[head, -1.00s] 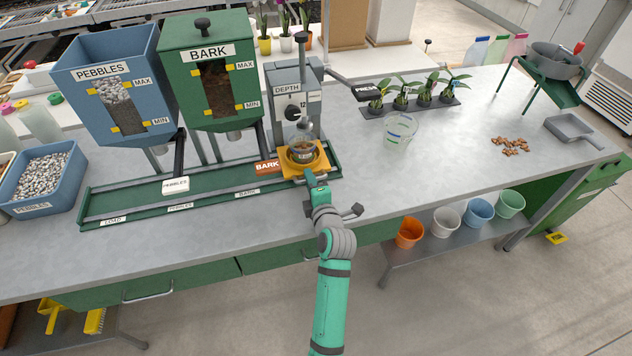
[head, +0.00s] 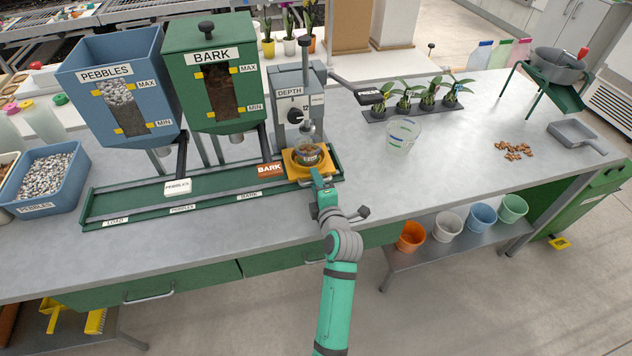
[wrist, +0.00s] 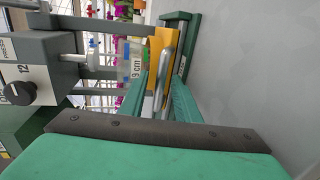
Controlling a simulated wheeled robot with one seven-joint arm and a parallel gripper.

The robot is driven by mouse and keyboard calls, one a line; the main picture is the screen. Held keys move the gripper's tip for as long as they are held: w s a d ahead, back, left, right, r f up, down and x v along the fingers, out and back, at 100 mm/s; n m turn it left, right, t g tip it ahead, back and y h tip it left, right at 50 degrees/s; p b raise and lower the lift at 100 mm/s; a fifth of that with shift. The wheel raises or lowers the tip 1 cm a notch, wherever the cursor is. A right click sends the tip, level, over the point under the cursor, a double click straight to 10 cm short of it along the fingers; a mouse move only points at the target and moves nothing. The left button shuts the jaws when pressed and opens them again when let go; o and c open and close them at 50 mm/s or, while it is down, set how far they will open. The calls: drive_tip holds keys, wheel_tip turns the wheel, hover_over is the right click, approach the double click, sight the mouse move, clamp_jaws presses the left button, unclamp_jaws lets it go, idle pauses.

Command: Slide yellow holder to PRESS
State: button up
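The yellow holder (head: 325,163) sits on the green rail (head: 215,203) near its right end, under the grey press (head: 288,97). A small clear pot (head: 307,156) of brown bark stands in it. The wrist view shows the yellow holder (wrist: 157,43) edge-on with its silver handle (wrist: 166,62) and a pot label reading "9 cm". My gripper (head: 317,178) is at the holder's front. In the wrist view my gripper's teal fingers (wrist: 160,95) lie on both sides of the handle and appear shut on it.
Left of the press stand the BARK hopper (head: 212,85) and the PEBBLES hopper (head: 122,95), with an orange BARK lever tag (head: 270,169). A clear cup (head: 402,135) and potted seedlings (head: 430,97) stand right of it.

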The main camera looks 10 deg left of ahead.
drive_tip(key=v, duration=1)
drive_tip(key=shift+s+d, duration=0.2)
drive_tip(key=shift+s, duration=0.15)
drive_tip(key=shift+w, duration=0.1)
